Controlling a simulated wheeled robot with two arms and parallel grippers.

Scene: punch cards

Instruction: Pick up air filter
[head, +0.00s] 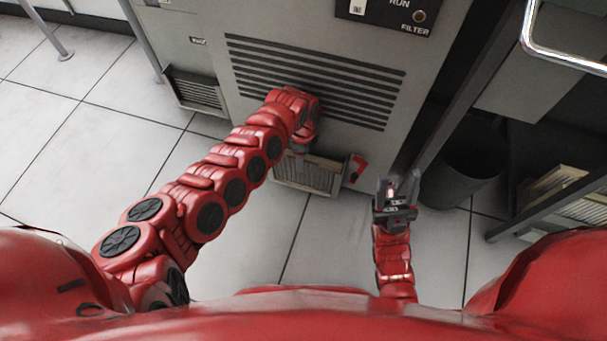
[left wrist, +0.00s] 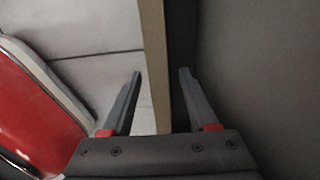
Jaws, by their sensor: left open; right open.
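The air filter (head: 310,177), a pleated panel in a pale tan frame, is at the foot of the grey machine in the head view. I cannot tell whether it is seated in the machine. In the left wrist view its tan edge (left wrist: 156,60) runs between the fingers of my left gripper (left wrist: 160,75), which is open with a finger on either side. In the head view my left wrist hides most of that gripper, just above the filter. My right gripper (head: 399,186) is open and empty, to the right of the filter.
The grey machine (head: 205,60) has a slotted grille (head: 345,85) and a panel marked RUN and FILTER (head: 385,14). A red handle (head: 357,168) is beside the filter. A dark bin (head: 462,160) and shelving (head: 550,200) stand at right. Floor at left is clear.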

